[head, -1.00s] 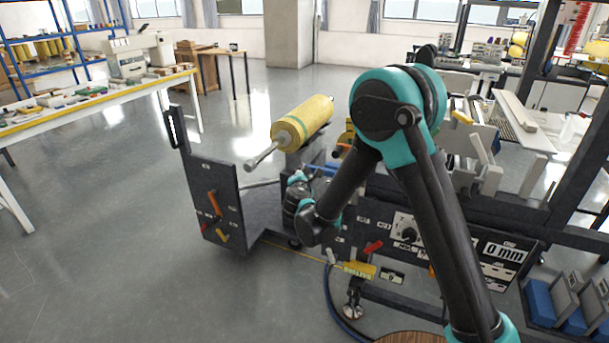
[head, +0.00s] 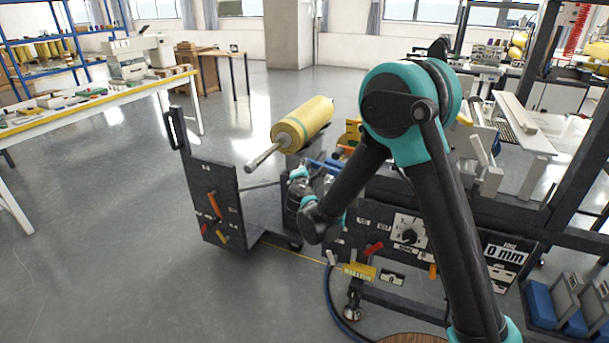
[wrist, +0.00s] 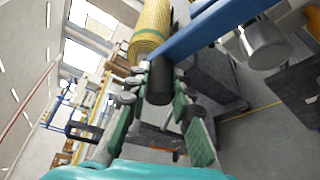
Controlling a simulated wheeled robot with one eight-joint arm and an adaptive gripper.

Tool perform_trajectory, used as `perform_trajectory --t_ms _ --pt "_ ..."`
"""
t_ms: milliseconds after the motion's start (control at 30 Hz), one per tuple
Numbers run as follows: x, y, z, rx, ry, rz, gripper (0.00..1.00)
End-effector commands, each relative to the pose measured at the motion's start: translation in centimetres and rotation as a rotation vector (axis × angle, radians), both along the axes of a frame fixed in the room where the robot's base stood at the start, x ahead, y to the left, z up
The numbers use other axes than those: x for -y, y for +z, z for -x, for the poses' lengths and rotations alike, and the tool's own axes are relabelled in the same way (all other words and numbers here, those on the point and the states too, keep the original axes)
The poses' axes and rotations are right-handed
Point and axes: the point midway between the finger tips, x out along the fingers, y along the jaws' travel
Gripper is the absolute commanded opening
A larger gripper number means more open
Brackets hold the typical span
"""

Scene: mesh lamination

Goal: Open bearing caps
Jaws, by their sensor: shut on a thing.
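My gripper (wrist: 160,76) shows in the wrist view with its two green-padded fingers on either side of a dark cylindrical grip (wrist: 160,88). The fingers are shut on this grip. I cannot tell from the view whether the grip belongs to a bearing cap. In the head view my arm's wrist covers the gripper and most of this spot. The yellow mesh roll (head: 303,124) lies on its shaft (head: 264,157) just beyond, and it also shows in the wrist view (wrist: 151,30). The caps themselves are not clearly visible.
A blue bar (wrist: 205,28) crosses close beside the gripper. The dark cart (head: 215,205) with an upright handle stands at the left of the machine. A control panel (head: 408,229) is below my arm. Open floor lies to the left.

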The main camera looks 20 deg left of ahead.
Motion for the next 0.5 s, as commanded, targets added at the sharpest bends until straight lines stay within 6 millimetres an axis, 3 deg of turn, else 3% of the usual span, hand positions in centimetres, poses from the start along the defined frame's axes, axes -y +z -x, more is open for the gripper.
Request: perform_trajectory --t_ms 500 --pt "3.1 8.7 0.2 0.041 0.0 -0.465 0.0"
